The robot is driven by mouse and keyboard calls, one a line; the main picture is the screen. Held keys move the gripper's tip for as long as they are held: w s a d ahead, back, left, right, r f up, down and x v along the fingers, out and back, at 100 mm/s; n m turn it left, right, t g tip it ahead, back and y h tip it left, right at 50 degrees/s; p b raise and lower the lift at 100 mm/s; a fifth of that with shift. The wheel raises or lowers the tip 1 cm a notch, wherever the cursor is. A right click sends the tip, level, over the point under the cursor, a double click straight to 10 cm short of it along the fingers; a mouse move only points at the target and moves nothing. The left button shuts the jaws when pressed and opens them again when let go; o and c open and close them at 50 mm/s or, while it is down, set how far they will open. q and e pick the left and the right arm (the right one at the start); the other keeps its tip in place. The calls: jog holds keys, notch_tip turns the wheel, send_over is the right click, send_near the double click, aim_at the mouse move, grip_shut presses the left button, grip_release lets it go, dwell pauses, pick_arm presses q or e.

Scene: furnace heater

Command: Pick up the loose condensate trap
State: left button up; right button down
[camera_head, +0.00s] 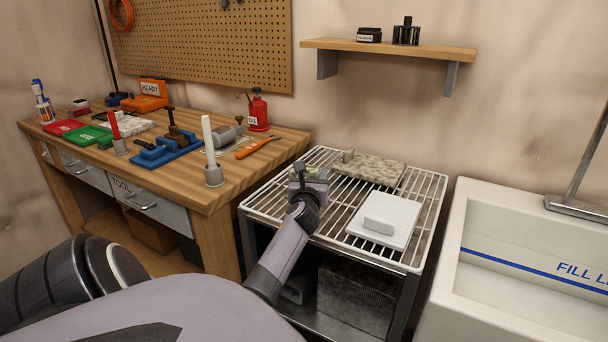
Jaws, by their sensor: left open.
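My left gripper (308,176) is open above the left part of the wire rack (262,199), seen from behind, so the space between its fingers is mostly hidden. A white flat piece with a raised block (384,221) lies on the rack to the right of the gripper. A mottled flat slab (370,168) with a small fitting (348,156) at its left end lies at the rack's back. A grey cylindrical part (228,134) lies on the workbench. I cannot tell for sure which of these is the condensate trap. My right gripper is not in view.
A white sink (455,252) stands right of the rack. A shelf (440,51) hangs above.

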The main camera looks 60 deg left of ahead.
pick_arm(q)
jog(key=shift+w+a, duration=0.15)
jog(key=c, duration=0.7)
jog(key=shift+c, duration=0.6)
jog(key=shift+r, duration=0.1)
